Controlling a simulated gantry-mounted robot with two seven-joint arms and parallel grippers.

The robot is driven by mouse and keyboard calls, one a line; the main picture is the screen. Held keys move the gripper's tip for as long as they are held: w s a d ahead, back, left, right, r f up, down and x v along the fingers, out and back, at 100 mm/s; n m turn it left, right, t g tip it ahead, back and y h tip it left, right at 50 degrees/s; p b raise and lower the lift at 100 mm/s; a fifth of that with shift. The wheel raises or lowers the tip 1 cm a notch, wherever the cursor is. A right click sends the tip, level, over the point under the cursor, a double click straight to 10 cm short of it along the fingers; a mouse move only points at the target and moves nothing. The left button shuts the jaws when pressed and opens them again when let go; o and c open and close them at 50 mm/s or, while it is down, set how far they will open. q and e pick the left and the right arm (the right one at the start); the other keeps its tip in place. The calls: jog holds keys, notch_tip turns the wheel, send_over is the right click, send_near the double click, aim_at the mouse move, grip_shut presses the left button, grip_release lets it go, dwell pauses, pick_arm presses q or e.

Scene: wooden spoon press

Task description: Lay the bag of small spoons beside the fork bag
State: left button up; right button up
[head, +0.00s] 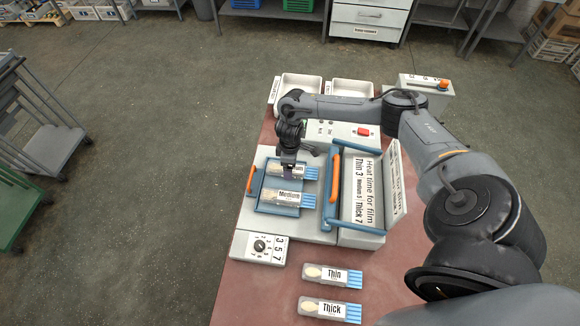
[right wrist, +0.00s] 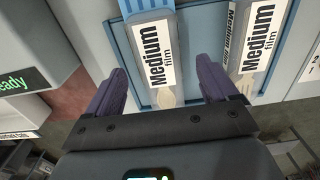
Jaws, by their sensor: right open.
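Two clear bags labelled Medium lie side by side on the press's blue-framed plate (head: 267,209). The far bag (head: 309,173) is partly covered by my right gripper (head: 289,172); the near bag (head: 285,198) is in plain view. In the right wrist view my right gripper (right wrist: 160,68) is open, its fingers on either side of one Medium bag (right wrist: 155,52), apart from it. The other Medium bag (right wrist: 258,38) lies to the right of the right finger. My left gripper is out of view.
The press lid (head: 361,188) stands open on the right. A bag labelled Thin (head: 333,275) and one labelled Thick (head: 329,308) lie on the reddish table (head: 250,290) in front. A dial box (head: 258,248) sits at front left. White trays (head: 301,88) stand behind.

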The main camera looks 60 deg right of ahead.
notch_tip(320, 180, up, 9)
jog(key=p, duration=0.1)
jog(key=w+a+f+n+t, duration=0.1)
jog(key=a, duration=0.4)
jog(key=w+a+f+n+y, duration=0.1)
jog(key=a+f, duration=0.1)
jog(key=a, duration=0.3)
jog(key=w+a+f+n+t, duration=0.1)
jog(key=a+f+n, duration=0.1)
jog(key=a, duration=0.3)
jog(key=shift+a+f+t, duration=0.15)
jog(key=shift+a+t, duration=0.1)
jog(key=shift+t, duration=0.05)
jog(key=s+a+r+t+y, duration=0.2)
jog(key=a+t, duration=0.2)
jog(key=a, duration=1.4)
jog(key=s+d+r+m+g+h, duration=0.1)
jog(key=s+d+r+m, duration=0.1)
jog(key=s, duration=0.5)
jog(key=s+d+r+m+g+h, duration=0.1)
jog(key=s+d+r+m+g, duration=0.1)
jog(key=s, duration=0.6)
jog(key=shift+s+d+r+m+h, duration=0.3)
jog(key=shift+d+r+m+h, duration=0.15)
jog(key=shift+d+m, duration=0.6)
